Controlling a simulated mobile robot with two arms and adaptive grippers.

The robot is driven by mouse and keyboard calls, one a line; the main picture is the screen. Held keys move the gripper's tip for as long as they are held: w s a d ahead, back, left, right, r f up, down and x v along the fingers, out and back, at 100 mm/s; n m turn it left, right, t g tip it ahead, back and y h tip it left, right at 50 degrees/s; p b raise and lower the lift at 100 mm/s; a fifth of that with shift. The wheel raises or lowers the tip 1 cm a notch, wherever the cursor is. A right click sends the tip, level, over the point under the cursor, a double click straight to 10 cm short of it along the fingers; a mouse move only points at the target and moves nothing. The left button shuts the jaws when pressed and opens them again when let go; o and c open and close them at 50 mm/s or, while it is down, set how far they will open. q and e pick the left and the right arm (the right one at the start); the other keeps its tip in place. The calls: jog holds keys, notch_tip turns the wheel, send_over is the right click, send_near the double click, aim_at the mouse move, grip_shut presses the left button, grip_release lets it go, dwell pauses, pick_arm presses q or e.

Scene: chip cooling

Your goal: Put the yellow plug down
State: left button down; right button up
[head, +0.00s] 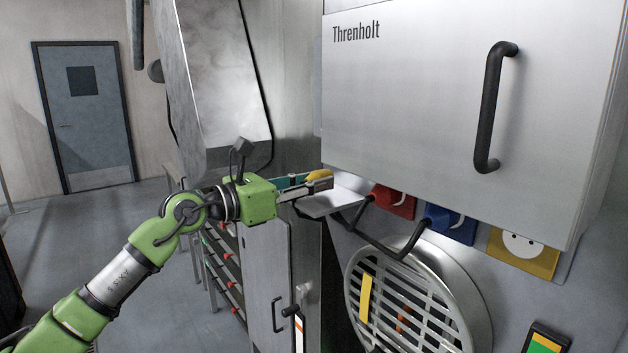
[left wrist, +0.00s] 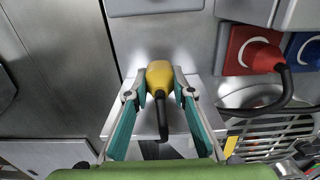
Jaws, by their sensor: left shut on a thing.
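The yellow plug (left wrist: 160,78) is between the fingers of my left gripper (left wrist: 160,95) in the left wrist view, with a short black cable hanging from it. In the head view my left gripper (head: 308,186) is shut on the yellow plug (head: 319,176), at a small metal shelf (head: 335,202) on the machine's left side. The plug is over the shelf; I cannot tell if it touches it. The yellow socket (head: 523,247) at the right is empty, with its holes showing. My right gripper is not in view.
A red plug (head: 392,200) and a blue plug (head: 450,222) sit in their sockets, with black cables. A round fan grille (head: 415,300) with a yellow strip is below. The Threnholt cabinet (head: 420,100) with a black handle juts out above. Open floor lies left.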

pick_arm(q)
jog(key=shift+f+b, duration=0.5)
jog(key=shift+f, duration=0.1)
jog(key=c, duration=1.7)
grip_release()
jog(key=shift+r+p, duration=0.5)
jog(key=shift+r, duration=0.05)
jog(key=shift+a, duration=0.2)
jog(key=shift+b+v, duration=2.4)
jog(key=shift+v, duration=3.45)
jog(key=shift+d, duration=0.1)
